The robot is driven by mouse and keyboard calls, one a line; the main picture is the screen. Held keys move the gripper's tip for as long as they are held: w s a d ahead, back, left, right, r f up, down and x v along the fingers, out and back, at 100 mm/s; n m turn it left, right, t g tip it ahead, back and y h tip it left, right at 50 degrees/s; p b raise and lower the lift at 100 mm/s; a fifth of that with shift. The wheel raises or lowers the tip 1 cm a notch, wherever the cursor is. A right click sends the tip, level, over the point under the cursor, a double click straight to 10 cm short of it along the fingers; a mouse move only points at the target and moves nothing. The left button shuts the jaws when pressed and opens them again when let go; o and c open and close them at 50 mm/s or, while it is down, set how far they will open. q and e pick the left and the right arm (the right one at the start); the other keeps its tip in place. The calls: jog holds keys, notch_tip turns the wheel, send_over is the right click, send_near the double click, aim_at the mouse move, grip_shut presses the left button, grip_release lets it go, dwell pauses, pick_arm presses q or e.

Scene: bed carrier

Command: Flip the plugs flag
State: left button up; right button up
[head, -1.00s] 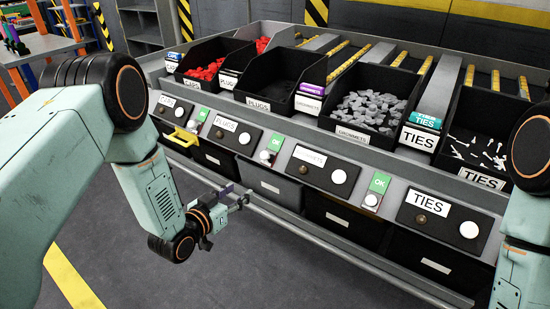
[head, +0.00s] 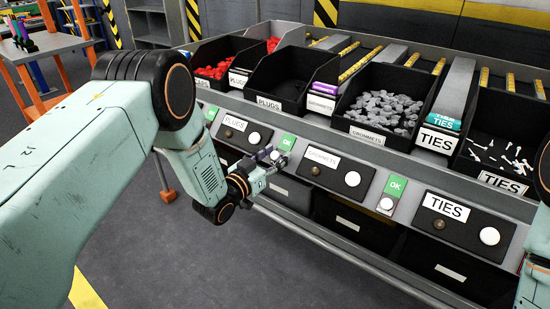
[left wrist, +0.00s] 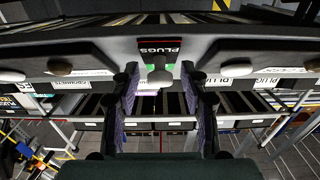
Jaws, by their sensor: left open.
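The plugs flag (head: 286,142) is a green tile marked OK, on the sloped front rail just right of the PLUGS panel (head: 237,132). My left gripper (head: 273,160) is just in front of and below it. In the left wrist view, my left gripper's fingers (left wrist: 160,88) are open, one on each side of a white knob (left wrist: 158,74) with green behind it. A dark label reading PLUGS (left wrist: 158,46) shows above the knob. I cannot tell whether the fingers touch the knob. My right gripper is out of view.
The GROMMETS panel (head: 330,172) is close right of my left gripper. Another green OK flag (head: 395,187) and the TIES panel (head: 463,226) lie further right. Bins of red, grey and white parts stand behind the rail. The floor in front is clear.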

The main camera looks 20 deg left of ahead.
pick_arm(q)
jog(key=shift+w+d+r, duration=0.1)
jog(key=shift+d+r, duration=0.05)
jog(key=shift+d, duration=0.05)
jog(key=shift+w+a+f, duration=0.15)
jog(key=shift+a+f, duration=0.05)
jog(key=shift+c, duration=0.2)
jog(key=shift+d+r, duration=0.1)
jog(key=shift+d, duration=0.05)
jog(key=c, duration=0.9)
grip_shut()
jog(key=shift+r, duration=0.1)
